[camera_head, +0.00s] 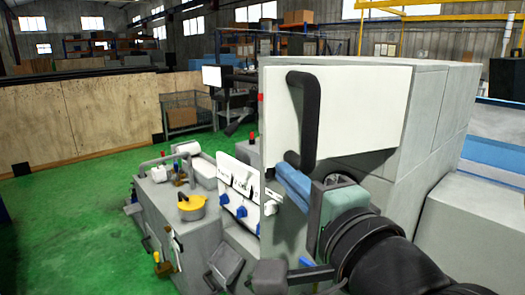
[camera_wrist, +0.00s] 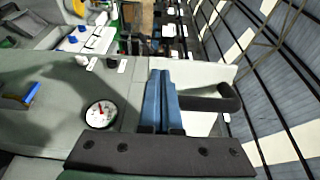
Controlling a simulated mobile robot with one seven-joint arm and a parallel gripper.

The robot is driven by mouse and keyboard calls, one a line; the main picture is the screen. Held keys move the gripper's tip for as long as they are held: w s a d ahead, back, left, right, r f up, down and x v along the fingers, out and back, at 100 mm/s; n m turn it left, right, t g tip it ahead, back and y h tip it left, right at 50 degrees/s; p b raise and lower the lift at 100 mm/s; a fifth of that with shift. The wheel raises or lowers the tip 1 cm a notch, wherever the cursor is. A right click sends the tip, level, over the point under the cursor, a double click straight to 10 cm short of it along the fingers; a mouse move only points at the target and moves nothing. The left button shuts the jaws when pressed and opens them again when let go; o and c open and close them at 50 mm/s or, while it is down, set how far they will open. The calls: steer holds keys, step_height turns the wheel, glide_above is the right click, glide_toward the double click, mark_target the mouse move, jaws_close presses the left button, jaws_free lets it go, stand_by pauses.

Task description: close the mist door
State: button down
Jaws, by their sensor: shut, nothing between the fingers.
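The white panel that I take for the mist door (camera_head: 365,115) stands upright at the front of a grey machine housing. How far it is open I cannot tell. Its black curved handle (camera_head: 307,120) runs vertically near its left edge. My gripper (camera_head: 280,170) is just below the handle's lower end, its blue fingers pressed together with nothing between them. In the wrist view, my gripper's fingers (camera_wrist: 161,76) are shut, with the black handle (camera_wrist: 215,101) close to their right and a white panel (camera_wrist: 200,76) behind. Whether the fingers touch the handle or door I cannot tell.
A grey machine part with a round dial gauge (camera_wrist: 100,114) lies left of the fingers. The green floor (camera_head: 70,225) at far left is open.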

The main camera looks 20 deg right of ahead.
mark_target(268, 157)
steer(key=shift+w+p, duration=0.7)
steer(key=shift+w, duration=1.35)
steer(key=shift+w, duration=0.1)
